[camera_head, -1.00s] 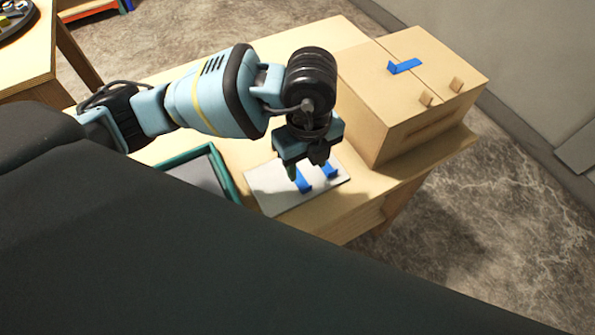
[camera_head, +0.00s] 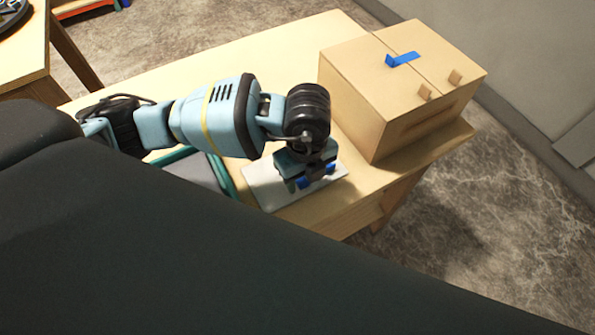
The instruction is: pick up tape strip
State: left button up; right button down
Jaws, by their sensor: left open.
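Two blue tape strips are on a light grey plate (camera_head: 272,197) on the wooden table. One blue strip (camera_head: 303,183) shows under the left fingertip side of my left gripper, and another blue strip (camera_head: 331,168) shows at its right side. Both are partly hidden by the gripper. My left gripper (camera_head: 312,179) is open and low over the plate, right at the strips; I cannot tell whether it touches one. A further blue tape strip (camera_head: 403,59) lies across the top seam of the wooden box (camera_head: 350,97). My right gripper is not in view.
The wooden box with two small knobs stands right of the plate, close to my left gripper. A green-rimmed tray (camera_head: 222,178) lies left of the plate, partly behind my arm. The table (camera_head: 265,60) is clear at the back.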

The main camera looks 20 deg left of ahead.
pick_arm(q)
jog(key=shift+f, duration=0.25)
grip_shut()
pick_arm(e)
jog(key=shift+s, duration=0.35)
pick_arm(q)
jog(key=shift+r, duration=0.1)
